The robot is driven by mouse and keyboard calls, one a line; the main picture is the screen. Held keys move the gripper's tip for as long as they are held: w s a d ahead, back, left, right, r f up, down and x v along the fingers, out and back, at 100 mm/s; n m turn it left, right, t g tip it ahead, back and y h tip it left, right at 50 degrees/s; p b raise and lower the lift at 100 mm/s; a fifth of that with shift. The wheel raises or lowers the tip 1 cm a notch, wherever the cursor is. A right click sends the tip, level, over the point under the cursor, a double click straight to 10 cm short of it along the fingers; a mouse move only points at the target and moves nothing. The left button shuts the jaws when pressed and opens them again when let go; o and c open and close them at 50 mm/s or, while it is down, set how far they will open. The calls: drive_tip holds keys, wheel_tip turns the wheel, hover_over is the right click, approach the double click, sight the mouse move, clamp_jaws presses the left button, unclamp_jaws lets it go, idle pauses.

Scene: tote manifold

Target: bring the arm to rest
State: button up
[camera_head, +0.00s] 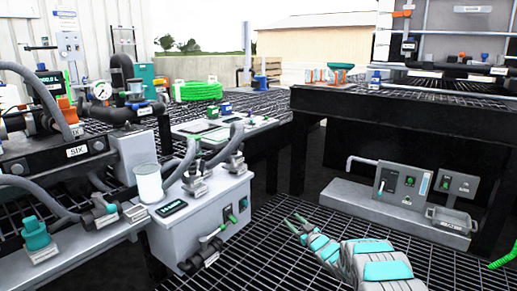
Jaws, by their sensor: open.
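My arm, grey with teal panels, reaches in from the bottom right of the head view. My gripper (294,220) is at its end, with two thin green-tipped fingers set apart and pointing up and left. It is open and nothing shows between the fingers. It appears over the black floor grating, to the right of a grey control box (195,217) with green handles. A gap shows between the fingers and the box in the picture.
A grey pump unit with a panel (402,187) stands at the right under a dark table (400,103). Hoses and valves crowd the left. A coiled green hose (198,91) lies behind. Open grating (285,262) surrounds my arm.

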drive_tip(key=s+d+r+m+g+h, duration=0.25)
drive_tip(key=s+d+r+h, duration=0.25)
drive_tip(key=d+r+h, duration=0.4)
drive_tip(key=s+d+r+m+g+h, duration=0.1)
drive_tip(key=s+d+r+m+g, duration=0.15)
drive_tip(key=s, duration=0.45)
drive_tip(key=s+d+r+m+g+h, duration=0.1)
drive_tip(key=s+d+r, duration=0.15)
drive_tip(key=s, duration=0.45)
drive_tip(key=s+a+g+y, duration=0.1)
drive_tip(key=s+a+g, duration=0.35)
drive_tip(key=s, duration=1.35)
drive_tip(key=s+a+m+g+y, duration=0.1)
drive_tip(key=s+a+g, duration=0.3)
drive_tip(key=s, duration=1.3)
drive_tip(key=s+a+g+y, duration=0.1)
drive_tip(key=s+a+g, duration=0.3)
drive_tip(key=s, duration=1.4)
wheel_tip(320, 180, up, 16)
drive_tip(key=a+p, duration=0.1)
drive_tip(key=p, duration=1.4)
drive_tip(key=shift+w+t, duration=0.35)
drive_tip(key=shift+t, duration=0.1)
